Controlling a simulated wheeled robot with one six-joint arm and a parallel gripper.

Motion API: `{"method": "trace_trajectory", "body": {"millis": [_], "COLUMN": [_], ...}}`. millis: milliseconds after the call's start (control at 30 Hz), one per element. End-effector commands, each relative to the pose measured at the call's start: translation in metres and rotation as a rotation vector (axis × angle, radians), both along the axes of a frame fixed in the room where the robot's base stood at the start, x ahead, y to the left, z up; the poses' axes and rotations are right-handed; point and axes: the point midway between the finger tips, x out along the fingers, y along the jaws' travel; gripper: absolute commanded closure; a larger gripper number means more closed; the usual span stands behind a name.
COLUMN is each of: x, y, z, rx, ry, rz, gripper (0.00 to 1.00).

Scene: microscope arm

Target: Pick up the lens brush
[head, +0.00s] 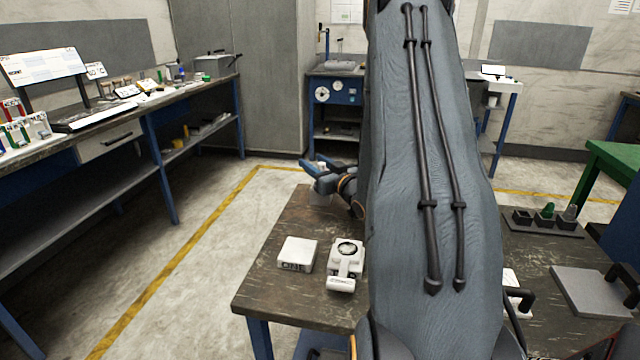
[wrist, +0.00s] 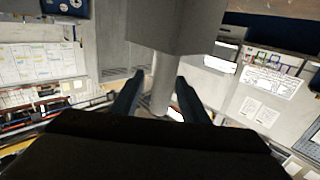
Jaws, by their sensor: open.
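I cannot make out a lens brush for certain in either view; my own arm hides much of the bench in the head view. My gripper (head: 314,165) is over the far left edge of the dark-topped bench (head: 275,262), its blue fingers pointing left. In the wrist view my gripper (wrist: 160,77) has its two dark fingers apart. A pale grey post (wrist: 163,82) under a grey block (wrist: 175,25) shows between the fingers; I cannot tell whether it is near them or how far behind.
A white labelled block (head: 297,254) and a white device with a round dial (head: 346,262) stand at the bench's near left. Right of my arm are a holder tray with small dark cups (head: 541,227) and a grey plate (head: 592,292). A long side bench (head: 90,160) runs along the left.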

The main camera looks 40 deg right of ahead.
Motion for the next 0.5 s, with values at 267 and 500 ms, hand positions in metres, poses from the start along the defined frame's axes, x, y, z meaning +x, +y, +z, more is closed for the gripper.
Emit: {"method": "trace_trajectory", "body": {"millis": [267, 500], "x": [0.0017, 0.0018], "y": [0.0007, 0.0011], "z": [-0.0003, -0.0002], "rx": [0.0, 0.0], "ry": [0.0, 0.0], "rz": [0.001, 0.002], "gripper": [0.66, 1.0]}}
